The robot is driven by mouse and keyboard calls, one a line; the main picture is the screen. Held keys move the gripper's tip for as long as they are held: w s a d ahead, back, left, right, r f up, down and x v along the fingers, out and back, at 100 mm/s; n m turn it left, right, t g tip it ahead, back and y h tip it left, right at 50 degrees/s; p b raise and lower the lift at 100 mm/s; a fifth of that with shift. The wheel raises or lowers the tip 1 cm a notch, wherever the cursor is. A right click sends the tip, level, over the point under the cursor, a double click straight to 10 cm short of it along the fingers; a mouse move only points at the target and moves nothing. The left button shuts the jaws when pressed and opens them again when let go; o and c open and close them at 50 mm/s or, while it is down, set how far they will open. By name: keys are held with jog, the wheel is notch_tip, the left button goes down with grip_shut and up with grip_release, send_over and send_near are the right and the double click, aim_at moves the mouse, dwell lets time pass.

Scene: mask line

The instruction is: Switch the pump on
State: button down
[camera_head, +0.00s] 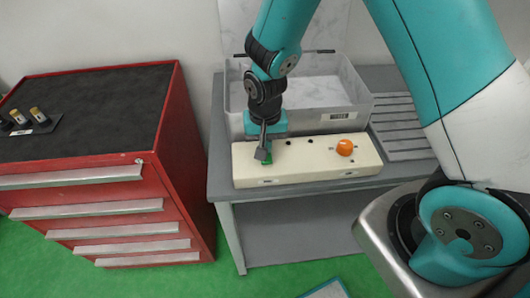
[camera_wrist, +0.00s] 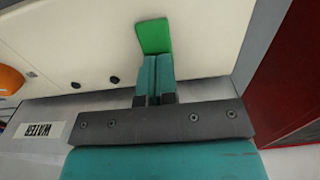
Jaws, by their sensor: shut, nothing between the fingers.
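A cream pump box (camera_head: 310,163) lies along the front of the grey table. A green switch (camera_head: 267,160) sits near its left end, and an orange knob (camera_head: 345,147) is on its right part. In the wrist view the green switch (camera_wrist: 154,36) is just beyond my fingertips, and the orange knob (camera_wrist: 10,80) is at the left edge. My gripper (camera_head: 263,152) points down at the green switch with its fingers shut and empty. The fingertips (camera_wrist: 155,60) appear at or touching the switch's edge; contact is not certain.
A clear tank (camera_head: 350,117) labelled WATER stands behind the box. A ribbed grey tray (camera_head: 402,138) is to its right. A red drawer cabinet (camera_head: 180,130) with small yellow-topped items (camera_head: 38,114) stands left of the grey table (camera_head: 222,190). Small dark holes dot the box.

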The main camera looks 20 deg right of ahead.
jog(key=shift+r+p, duration=2.85)
jog(key=shift+r, duration=0.75)
jog(key=s+a+r+n+y+b, duration=0.2)
jog(key=s+r+n, duration=0.3)
jog(key=s+r, duration=0.4)
jog(key=s+a+r+n+y+b, duration=0.2)
jog(key=s+r+n, duration=0.3)
jog(key=s+r, duration=0.4)
jog(key=shift+s+a+r+n, duration=0.3)
jog(key=shift+a+n, duration=0.1)
